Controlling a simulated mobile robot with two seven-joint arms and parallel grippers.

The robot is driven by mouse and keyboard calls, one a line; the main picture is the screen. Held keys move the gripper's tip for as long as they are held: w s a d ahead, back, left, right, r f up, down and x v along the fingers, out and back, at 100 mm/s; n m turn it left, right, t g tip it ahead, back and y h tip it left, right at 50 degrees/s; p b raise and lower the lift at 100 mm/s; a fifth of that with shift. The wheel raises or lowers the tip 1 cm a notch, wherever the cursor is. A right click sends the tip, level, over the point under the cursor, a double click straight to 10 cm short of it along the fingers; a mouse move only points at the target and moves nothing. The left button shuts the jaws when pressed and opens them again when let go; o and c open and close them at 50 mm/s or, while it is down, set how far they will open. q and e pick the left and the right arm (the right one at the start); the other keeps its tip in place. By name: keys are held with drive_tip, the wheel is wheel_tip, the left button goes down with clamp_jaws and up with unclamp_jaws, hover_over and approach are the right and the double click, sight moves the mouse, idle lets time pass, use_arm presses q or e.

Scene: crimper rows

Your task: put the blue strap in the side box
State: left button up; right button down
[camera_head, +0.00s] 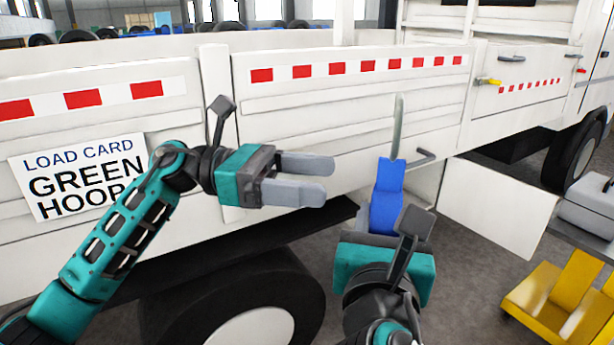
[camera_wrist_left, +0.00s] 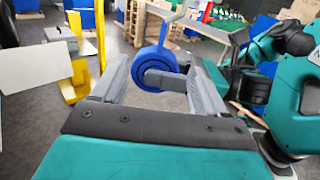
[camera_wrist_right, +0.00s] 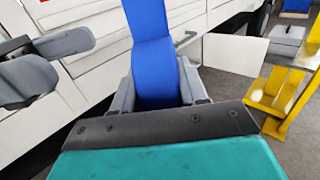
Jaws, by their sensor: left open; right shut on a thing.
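The blue strap (camera_head: 387,190) is held upright in my right gripper (camera_head: 386,214), with a grey metal hook (camera_head: 398,127) rising from its top. In the right wrist view the strap (camera_wrist_right: 152,50) stands between the two fingers. In the left wrist view its rolled blue part (camera_wrist_left: 158,70) shows. The side box (camera_head: 427,182) appears to be the white compartment under the truck bed, just right of the strap; its white door (camera_head: 497,206) stands open. Its inside is mostly hidden. My left gripper (camera_head: 322,180) is open and empty, left of the strap before the truck side.
A load card (camera_head: 80,178) on the truck side reads "GREEN HOOP", partly covered by my left arm. A dark handle (camera_head: 425,158) is close to the strap. A truck wheel (camera_head: 240,310) is below. A yellow stand (camera_head: 565,300) and grey case (camera_head: 588,205) are at right.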

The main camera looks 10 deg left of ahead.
sight(390, 177)
use_arm(q)
drive_tip(key=d, duration=1.2)
drive_tip(key=shift+w, duration=0.15)
use_arm(e)
drive_tip(key=shift+r, duration=0.1)
